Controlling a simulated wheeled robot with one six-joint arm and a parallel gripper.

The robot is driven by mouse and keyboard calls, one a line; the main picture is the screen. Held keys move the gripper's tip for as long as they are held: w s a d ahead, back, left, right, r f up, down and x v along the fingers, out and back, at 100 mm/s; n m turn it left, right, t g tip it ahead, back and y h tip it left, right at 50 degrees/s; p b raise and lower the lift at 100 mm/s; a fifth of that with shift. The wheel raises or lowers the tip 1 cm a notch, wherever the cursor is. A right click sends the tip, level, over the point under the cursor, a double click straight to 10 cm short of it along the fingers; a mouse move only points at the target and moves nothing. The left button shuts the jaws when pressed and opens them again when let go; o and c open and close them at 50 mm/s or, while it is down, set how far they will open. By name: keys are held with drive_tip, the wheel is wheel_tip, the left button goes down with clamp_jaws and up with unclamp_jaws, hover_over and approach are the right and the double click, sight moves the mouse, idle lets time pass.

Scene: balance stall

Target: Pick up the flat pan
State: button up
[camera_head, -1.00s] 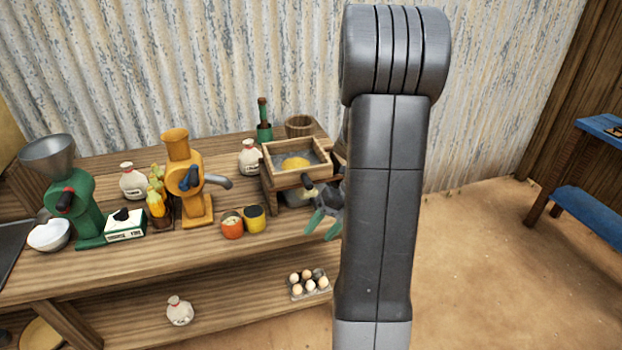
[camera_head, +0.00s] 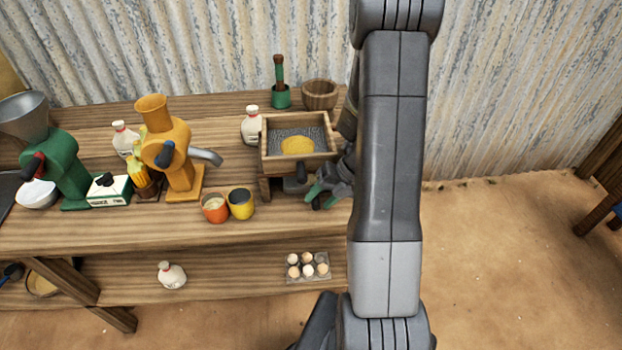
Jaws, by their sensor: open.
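My gripper (camera_head: 322,193), with green fingertips, is open at the right end of the upper table top, just below and right of a wooden tray (camera_head: 331,153). My arm hides part of the space beside it. No flat pan shows clearly enough to name for certain. A round, shallow, tan-bottomed thing (camera_head: 42,284) lies on the lower shelf at the far left, partly hidden by the table frame; a dark blue handle-like piece (camera_head: 13,272) is beside it. My gripper is far to the right of both.
The tray holds yellow grain. An orange mill (camera_head: 182,150), a green mill (camera_head: 65,170), orange and yellow cups (camera_head: 214,208) and a white bottle (camera_head: 251,126) crowd the table. An egg carton (camera_head: 307,267) and another bottle (camera_head: 171,275) stand on the lower shelf.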

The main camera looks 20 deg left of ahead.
drive_tip(key=shift+s+a+f, duration=0.25)
drive_tip(key=shift+a+f, duration=0.05)
drive_tip(key=shift+f, duration=0.3)
clamp_jaws()
drive_tip(key=shift+r, duration=0.1)
